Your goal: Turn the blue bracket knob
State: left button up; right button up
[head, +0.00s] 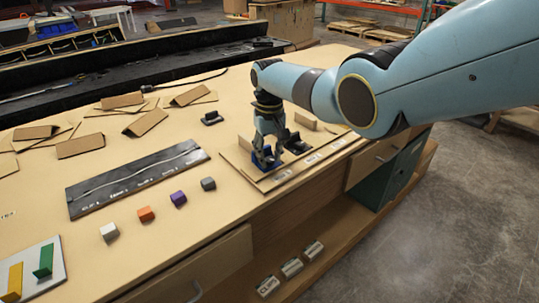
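The blue bracket knob (262,161) sits near the left end of a wooden board (262,185) on the workbench. My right gripper (267,158) points down over it, with its fingers at the blue piece and partly hiding it. I cannot tell whether the fingers are closed on it or only around it. A black bracket (297,144) stands just right of the gripper on the same board. My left gripper is out of view.
A dark strip panel (135,178) lies left of the board. White (109,232), orange (146,214), purple (178,198) and grey (208,184) cubes line its front. Folded cardboard pieces (145,122) lie farther back. A small black part (212,118) lies behind the board.

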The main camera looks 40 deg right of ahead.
aim_at(270, 159)
jog(key=shift+o, duration=0.3)
jog(key=shift+r, duration=0.1)
notch_tip(270, 159, up, 12)
dwell(0.3)
